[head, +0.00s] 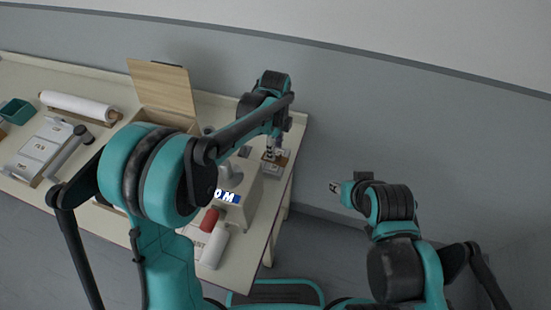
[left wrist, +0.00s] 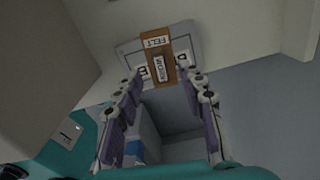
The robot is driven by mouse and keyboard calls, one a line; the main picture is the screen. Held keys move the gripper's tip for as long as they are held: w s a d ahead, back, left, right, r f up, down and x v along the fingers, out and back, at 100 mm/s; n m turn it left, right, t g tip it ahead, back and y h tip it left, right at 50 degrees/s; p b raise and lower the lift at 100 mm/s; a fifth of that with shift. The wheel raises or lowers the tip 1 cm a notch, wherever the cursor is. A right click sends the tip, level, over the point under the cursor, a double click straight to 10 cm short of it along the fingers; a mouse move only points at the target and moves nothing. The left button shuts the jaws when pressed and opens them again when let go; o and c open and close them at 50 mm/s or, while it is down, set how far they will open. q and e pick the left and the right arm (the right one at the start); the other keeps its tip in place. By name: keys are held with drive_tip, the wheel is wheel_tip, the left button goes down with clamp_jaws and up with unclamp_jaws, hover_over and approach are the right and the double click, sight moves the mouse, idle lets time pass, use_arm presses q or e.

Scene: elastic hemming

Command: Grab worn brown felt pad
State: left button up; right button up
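A brown felt pad (left wrist: 157,32) with a white upside-down label reading FELT lies across a pale grey tray (left wrist: 127,50) in the left wrist view. In the head view the tray (head: 270,173) is at the table's right end, partly covered by my gripper. My left gripper (left wrist: 162,82) is open, its purple-grey fingers spread with the pad between and beyond the tips. In the head view my left gripper (head: 272,150) hangs just above the tray. My right gripper (head: 336,187) is off the table, right of it; its opening is too small to judge.
A beige device with a blue display (head: 228,197) stands close to the tray. A red-capped white bottle (head: 213,245) is in front. A wooden box with a raised lid (head: 163,88), a white roll (head: 77,106) and a teal bin (head: 17,111) stand farther left.

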sight(280, 161)
use_arm(q)
wheel_tip(280, 161, down, 4)
drive_tip(key=shift+w+r+b, duration=0.1)
drive_tip(key=shift+w+b, duration=0.05)
drive_tip(key=shift+b, duration=0.45)
drive_tip(key=shift+r, duration=0.1)
clamp_jaws()
drive_tip(key=shift+r, duration=0.1)
